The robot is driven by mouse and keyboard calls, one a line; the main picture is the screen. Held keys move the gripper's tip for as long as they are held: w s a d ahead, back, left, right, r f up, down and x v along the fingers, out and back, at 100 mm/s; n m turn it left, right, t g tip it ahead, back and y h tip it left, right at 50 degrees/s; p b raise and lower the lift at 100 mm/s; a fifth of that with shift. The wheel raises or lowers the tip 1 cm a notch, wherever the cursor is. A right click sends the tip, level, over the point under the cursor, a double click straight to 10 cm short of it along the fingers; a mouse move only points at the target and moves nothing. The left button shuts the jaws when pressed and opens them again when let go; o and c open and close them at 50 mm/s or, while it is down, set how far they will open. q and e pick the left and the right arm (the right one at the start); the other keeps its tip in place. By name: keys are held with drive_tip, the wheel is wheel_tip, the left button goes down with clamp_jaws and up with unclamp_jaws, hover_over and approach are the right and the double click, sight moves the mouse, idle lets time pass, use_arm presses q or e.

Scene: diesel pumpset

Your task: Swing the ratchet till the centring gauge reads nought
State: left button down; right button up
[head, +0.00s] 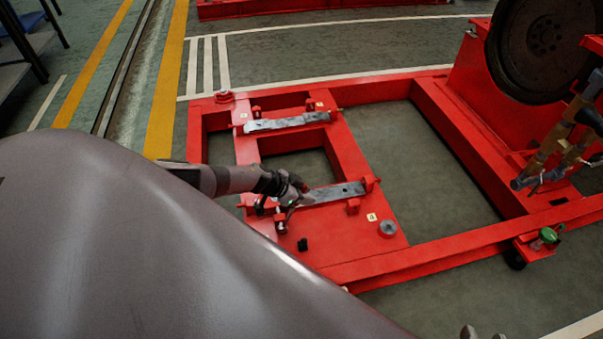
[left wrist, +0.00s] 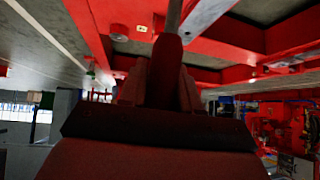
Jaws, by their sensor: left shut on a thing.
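My left gripper (head: 293,192) is at the near grey metal bar on the red frame, and my arm hides part of that spot. In the left wrist view its fingers are shut on a dark handle (left wrist: 168,62) with a thin metal shaft (left wrist: 174,14) beyond it. I take this to be the ratchet; its head is hidden. I cannot make out the centring gauge or any reading. Two small grey tips (head: 469,332) at the bottom edge of the head view may be my right gripper; too little shows to tell its state.
The red base frame (head: 440,250) has open gaps showing the floor. The near bar (head: 335,193) and far bar (head: 288,122) lie across it between red blocks. A dark flywheel (head: 535,45) stands at the right. A small black block (head: 302,244) sits near my gripper.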

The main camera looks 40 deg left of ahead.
use_arm(q)
drive_tip(key=shift+w+d+f, duration=0.1)
drive_tip(key=shift+w+d, duration=0.1)
drive_tip(key=shift+w, duration=0.1)
drive_tip(key=shift+f, duration=0.1)
idle(0.4)
drive_tip(key=c, duration=0.9)
unclamp_jaws()
